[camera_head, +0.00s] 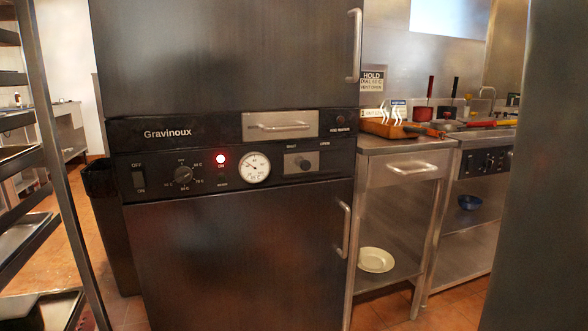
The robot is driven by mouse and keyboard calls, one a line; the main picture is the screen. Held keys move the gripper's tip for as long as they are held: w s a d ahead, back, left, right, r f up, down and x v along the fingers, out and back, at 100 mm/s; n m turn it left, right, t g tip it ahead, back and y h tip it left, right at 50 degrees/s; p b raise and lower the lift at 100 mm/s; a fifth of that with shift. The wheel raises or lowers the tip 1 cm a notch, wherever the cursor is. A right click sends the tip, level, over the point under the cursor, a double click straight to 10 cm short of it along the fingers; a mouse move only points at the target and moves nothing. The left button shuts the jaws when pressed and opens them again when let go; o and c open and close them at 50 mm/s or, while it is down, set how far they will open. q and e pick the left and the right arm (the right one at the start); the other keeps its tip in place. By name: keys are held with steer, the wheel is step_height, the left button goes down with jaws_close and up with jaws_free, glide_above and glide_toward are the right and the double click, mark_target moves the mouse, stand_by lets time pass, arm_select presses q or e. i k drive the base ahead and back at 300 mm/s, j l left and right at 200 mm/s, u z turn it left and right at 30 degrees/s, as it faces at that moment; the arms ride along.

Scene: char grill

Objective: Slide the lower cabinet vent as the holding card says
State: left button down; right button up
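The holding cabinet, marked Gravinoux, stands in front of me with an upper door (220,60) and a lower door (235,260). On its lower control panel is the vent slider (304,163), a small dark knob on a light plate. A label at its right seems to read "OPEN"; the left label is too small to read surely. The knob sits near the plate's middle, slightly right. The holding card (373,81) on the back wall reads "HOLD", a dial temperature I cannot read surely, and "VENT OPEN". Neither gripper is in view.
The panel also has a dial (183,174), a lit red lamp (221,159), a gauge (254,168) and a switch (139,180). Door handles (343,229) project at right. A steel counter (395,146) with utensils stands right. A tray rack (50,150) stands left.

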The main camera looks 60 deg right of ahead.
mark_target(309, 160)
steer(key=k+z, duration=0.1)
steer(key=z, duration=0.35)
steer(key=k+z, duration=0.1)
steer(key=z, duration=0.4)
steer(key=l+z, duration=0.15)
steer(key=z, duration=0.3)
steer(key=i+j+z, duration=0.15)
steer(key=i+z, duration=0.3)
